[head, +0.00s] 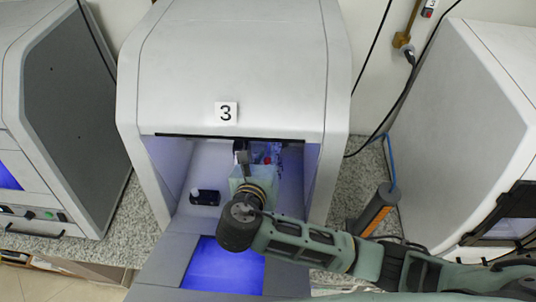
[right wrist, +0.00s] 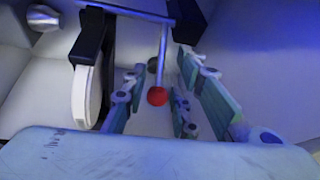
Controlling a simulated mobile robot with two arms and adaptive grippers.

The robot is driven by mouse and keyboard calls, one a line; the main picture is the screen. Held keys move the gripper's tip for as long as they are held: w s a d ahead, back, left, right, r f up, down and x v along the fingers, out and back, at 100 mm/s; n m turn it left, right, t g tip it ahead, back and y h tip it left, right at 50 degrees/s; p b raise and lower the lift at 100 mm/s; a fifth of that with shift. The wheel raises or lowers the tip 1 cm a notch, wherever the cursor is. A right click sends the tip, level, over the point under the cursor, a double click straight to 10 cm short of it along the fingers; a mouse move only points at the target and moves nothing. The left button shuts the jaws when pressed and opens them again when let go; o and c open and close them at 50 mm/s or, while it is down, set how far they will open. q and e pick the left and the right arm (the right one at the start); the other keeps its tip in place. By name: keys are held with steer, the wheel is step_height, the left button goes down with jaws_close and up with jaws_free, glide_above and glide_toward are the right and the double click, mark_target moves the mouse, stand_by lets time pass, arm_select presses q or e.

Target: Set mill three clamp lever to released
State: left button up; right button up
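Mill three (head: 235,75) stands in the middle of the head view, its number plate above an open, blue-lit chamber. My right arm reaches into the chamber, with its gripper (head: 254,168) partly hidden by the wrist. In the right wrist view the clamp lever is a thin metal rod (right wrist: 163,50) ending in a red ball knob (right wrist: 157,96). My right gripper (right wrist: 160,84) is open, its fingers on either side of the knob, with a gap showing to the left finger. I cannot tell if the right finger touches it. My left gripper is not in view.
A white disc (right wrist: 84,95) in a black holder (right wrist: 92,38) stands close to the left finger. A small black block (head: 205,197) sits at the chamber's left. Other machines flank mill three, left (head: 75,105) and right (head: 470,130). An orange-and-grey upright device (head: 374,212) stands on the speckled counter.

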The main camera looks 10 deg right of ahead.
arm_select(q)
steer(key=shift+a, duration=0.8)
arm_select(e)
jaws_close()
steer(key=shift+s+r+g, duration=0.2)
steer(key=shift+r+g, duration=0.2)
steer(key=shift+g, duration=0.2)
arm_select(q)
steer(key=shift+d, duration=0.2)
arm_select(e)
steer(key=shift+o, duration=0.2)
jaws_free()
